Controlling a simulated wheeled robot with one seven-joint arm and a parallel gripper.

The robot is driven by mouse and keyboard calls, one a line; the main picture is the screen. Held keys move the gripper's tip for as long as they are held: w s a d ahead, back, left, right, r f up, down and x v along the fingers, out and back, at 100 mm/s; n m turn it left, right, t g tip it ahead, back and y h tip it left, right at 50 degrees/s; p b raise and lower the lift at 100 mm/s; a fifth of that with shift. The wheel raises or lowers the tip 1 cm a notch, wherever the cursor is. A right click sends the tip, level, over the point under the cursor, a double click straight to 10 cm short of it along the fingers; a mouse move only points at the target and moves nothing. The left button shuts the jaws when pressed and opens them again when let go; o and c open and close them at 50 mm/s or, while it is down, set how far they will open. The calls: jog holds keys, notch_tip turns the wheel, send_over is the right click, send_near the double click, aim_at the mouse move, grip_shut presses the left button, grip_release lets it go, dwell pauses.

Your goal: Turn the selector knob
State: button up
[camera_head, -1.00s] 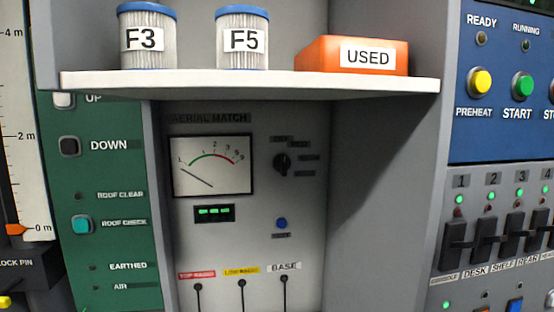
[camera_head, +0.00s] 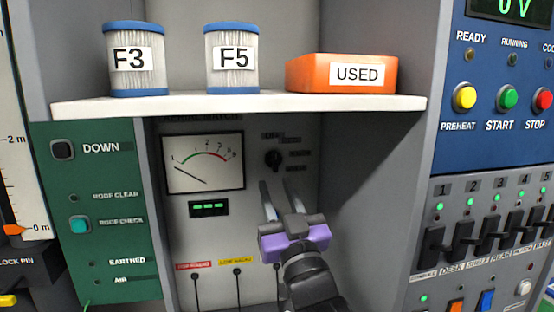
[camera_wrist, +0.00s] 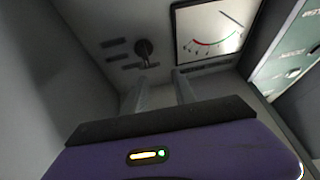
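The selector knob (camera_head: 273,160) is a small black round knob on the grey aerial match panel, to the right of the meter (camera_head: 203,162). Several small dark labels stand around it. My gripper (camera_head: 279,184) is below the knob, its two fingers apart and pointing up toward the panel with nothing between them. In the wrist view the knob (camera_wrist: 144,48) is beyond the fingertips of my gripper (camera_wrist: 160,82), nearer the left finger, with a visible gap. The blue button seen earlier below the knob is hidden behind my gripper.
A white shelf (camera_head: 240,103) juts out above the panel, bearing canister F3 (camera_head: 136,60), canister F5 (camera_head: 232,60) and an orange USED box (camera_head: 305,75). A grey side wall (camera_head: 375,170) bounds the recess at right. Cables (camera_head: 237,290) hang at lower left of my gripper.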

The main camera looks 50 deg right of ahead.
aim_at(276, 155)
jog(key=shift+m+g+h, duration=0.7)
jog(key=shift+m, duration=0.2)
jog(key=p+x, duration=0.1)
jog(key=x, duration=0.2)
jog(key=d+p+x, duration=0.1)
jog(key=x, duration=0.2)
jog(key=s+p+x, duration=0.1)
jog(key=x, duration=0.2)
jog(key=shift+d, duration=0.35)
jog(key=shift+w+d+r, duration=0.1)
jog(key=shift+w+d, duration=0.05)
jog(key=shift+w, duration=0.15)
jog(key=shift+c, duration=0.4)
grip_shut()
